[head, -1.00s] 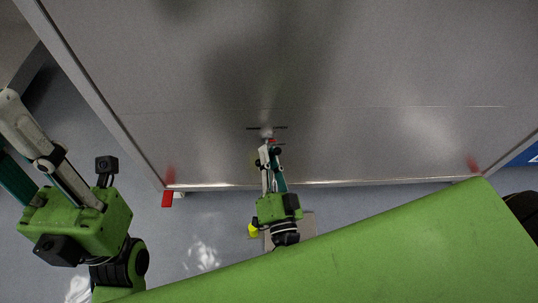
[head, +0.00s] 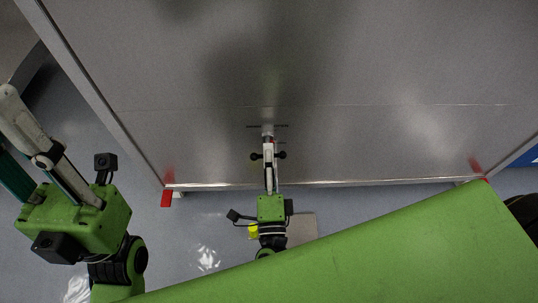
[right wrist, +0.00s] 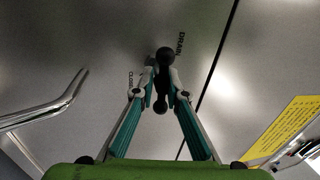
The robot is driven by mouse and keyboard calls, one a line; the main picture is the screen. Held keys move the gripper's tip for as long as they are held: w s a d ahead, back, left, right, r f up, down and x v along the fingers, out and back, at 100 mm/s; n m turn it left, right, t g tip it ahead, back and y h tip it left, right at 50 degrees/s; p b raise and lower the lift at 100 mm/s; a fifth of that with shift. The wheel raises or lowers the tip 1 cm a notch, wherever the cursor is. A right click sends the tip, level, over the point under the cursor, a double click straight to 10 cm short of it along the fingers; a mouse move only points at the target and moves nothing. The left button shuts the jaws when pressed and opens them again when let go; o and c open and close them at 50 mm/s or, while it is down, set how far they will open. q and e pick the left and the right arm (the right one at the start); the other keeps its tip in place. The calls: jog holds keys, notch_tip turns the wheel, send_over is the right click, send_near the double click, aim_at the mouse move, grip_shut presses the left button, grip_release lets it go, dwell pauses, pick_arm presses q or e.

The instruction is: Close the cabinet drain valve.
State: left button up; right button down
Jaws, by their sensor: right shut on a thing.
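The drain valve handle (head: 282,155) is a short bar with a black ball at each end, on the lower part of the grey metal cabinet (head: 350,145). In the head view it lies level across. My right gripper (head: 268,150) reaches up to it from below and is shut on its middle. In the right wrist view the fingers close between the upper ball (right wrist: 165,57) and the lower ball. The printed words DRAIN (right wrist: 181,43) and CLOSED (right wrist: 131,80) show beside it. My left gripper (head: 20,140) is at the left edge, partly cut off, away from the valve.
Red feet (head: 167,198) stand under the cabinet's lower edge. A curved metal bar (right wrist: 45,112) and a yellow label (right wrist: 288,128) flank the valve in the right wrist view. A small yellow object (head: 253,231) and a flat beige plate (head: 301,230) lie below the cabinet.

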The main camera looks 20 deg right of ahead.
jog(key=shift+m, duration=0.4)
jog(key=c, duration=2)
grip_release()
jog(key=v, duration=1.2)
jog(key=shift+a, duration=0.1)
